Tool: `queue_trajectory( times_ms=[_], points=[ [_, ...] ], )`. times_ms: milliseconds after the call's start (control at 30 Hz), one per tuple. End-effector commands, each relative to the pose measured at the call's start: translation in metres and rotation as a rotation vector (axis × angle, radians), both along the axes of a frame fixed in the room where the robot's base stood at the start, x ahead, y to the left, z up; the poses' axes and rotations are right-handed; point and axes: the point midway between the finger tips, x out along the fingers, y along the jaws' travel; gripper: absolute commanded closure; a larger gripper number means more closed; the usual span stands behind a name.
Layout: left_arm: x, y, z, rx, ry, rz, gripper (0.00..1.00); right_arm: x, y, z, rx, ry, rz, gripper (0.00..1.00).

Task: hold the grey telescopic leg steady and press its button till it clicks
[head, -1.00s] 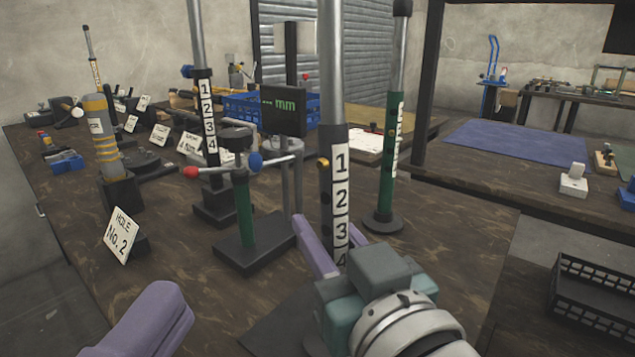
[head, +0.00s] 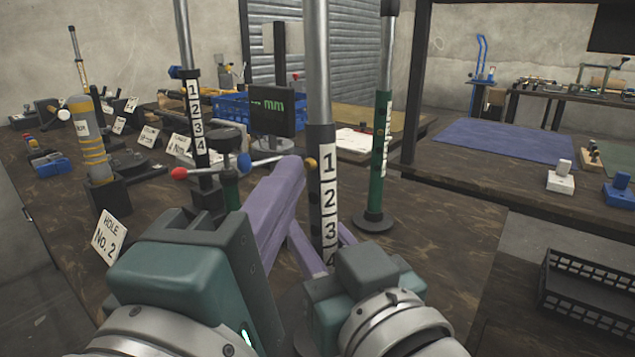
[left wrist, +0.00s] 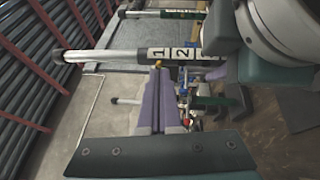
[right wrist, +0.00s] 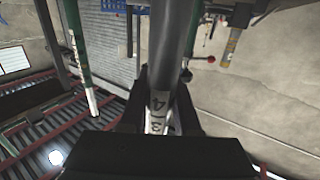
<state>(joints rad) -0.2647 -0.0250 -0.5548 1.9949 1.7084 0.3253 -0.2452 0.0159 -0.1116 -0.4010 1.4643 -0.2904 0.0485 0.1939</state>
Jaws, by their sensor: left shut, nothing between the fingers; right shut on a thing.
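The grey telescopic leg (head: 319,80) stands upright in the middle of the head view, with a silver upper tube and a dark sleeve numbered 1 to 4. Its brass button (head: 311,164) is on the sleeve's left side, beside the 1. My right gripper (head: 325,238) is shut on the sleeve low down. The leg (right wrist: 176,60) also runs between its fingers in the right wrist view. My left gripper (head: 292,166) is shut and empty, its tips just left of the button. I cannot tell whether they touch it. The leg (left wrist: 105,56) also crosses the left wrist view.
A green-sleeved leg (head: 381,145) stands close behind on the right. Another numbered leg (head: 197,130) and a red-and-blue-knobbed handle (head: 212,170) are to the left. A dark display (head: 272,110) is behind. A black crate (head: 590,285) sits at the lower right.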

Motion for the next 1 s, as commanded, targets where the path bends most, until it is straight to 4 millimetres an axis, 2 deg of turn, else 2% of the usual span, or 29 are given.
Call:
queue_trajectory(
  times_ms=[300, 500, 1000],
  points=[
    [0.001, -0.001, 0.000, 0.000, 0.000, 0.000, 1.00, 0.000, 0.000, 0.001, 0.001, -0.002, 0.000, 1.00],
    [0.014, -0.014, 0.001, 0.000, -0.001, -0.001, 1.00, 0.000, 0.001, 0.001, 0.000, -0.002, 0.002, 1.00],
    [0.016, -0.019, 0.002, -0.003, -0.002, -0.006, 1.00, -0.002, 0.003, 0.000, -0.002, -0.002, 0.007, 1.00]
  ],
)
